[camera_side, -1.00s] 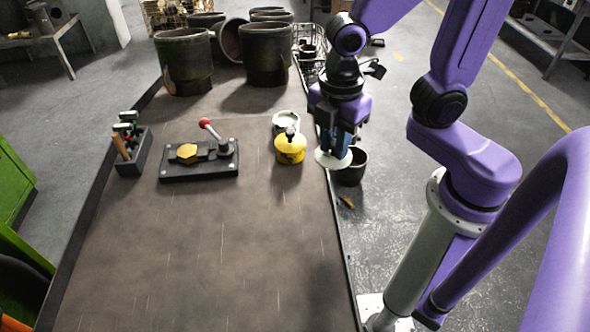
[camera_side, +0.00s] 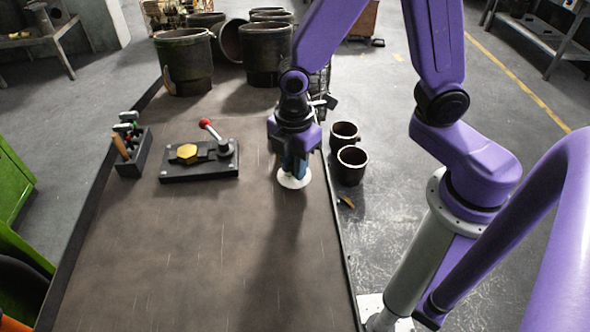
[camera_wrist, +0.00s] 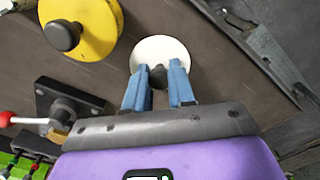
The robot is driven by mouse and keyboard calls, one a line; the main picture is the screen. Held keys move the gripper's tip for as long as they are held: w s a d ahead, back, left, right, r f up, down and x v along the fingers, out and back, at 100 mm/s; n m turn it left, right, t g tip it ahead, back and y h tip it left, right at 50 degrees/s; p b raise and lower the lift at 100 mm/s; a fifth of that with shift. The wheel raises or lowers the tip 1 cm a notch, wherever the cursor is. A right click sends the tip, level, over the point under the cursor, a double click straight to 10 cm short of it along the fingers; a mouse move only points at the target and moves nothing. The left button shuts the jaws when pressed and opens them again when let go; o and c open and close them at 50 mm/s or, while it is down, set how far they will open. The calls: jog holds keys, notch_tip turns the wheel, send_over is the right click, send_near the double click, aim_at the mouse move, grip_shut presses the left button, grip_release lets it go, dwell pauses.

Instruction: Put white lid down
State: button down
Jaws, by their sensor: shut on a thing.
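The white lid (camera_side: 294,179) is a round white disc under my gripper (camera_side: 293,170), over the right side of the brown table. In the wrist view the lid (camera_wrist: 160,52) shows with its dark knob (camera_wrist: 158,76) between the two blue fingers of my gripper (camera_wrist: 159,78). The fingers are shut on the knob. I cannot tell whether the lid touches the tabletop. A yellow thing with a black knob (camera_wrist: 92,28) stands close by at upper left in the wrist view. In the side view my gripper hides it.
A black clamp fixture (camera_side: 199,168) with a red-balled lever stands left on the table, beside a tool holder (camera_side: 133,152). Large dark pots (camera_side: 264,55) stand at the back. Two smaller pots (camera_side: 352,165) stand beyond the right edge. The front table is clear.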

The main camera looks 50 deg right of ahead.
jog(key=shift+f, duration=1.1)
jog(key=shift+s+f, duration=0.1)
jog(key=c, duration=1)
grip_release()
jog(key=shift+o, duration=0.2)
notch_tip(320, 180, up, 12)
jog(key=shift+r, duration=0.15)
jog(key=s+d+m, duration=0.2)
jog(key=s+d, duration=0.2)
jog(key=s, duration=0.3)
jog(key=s+d+m, duration=0.3)
jog(key=s+d, duration=0.1)
jog(key=s, duration=0.4)
jog(key=shift+d+r, duration=0.15)
jog(key=shift+d, duration=0.15)
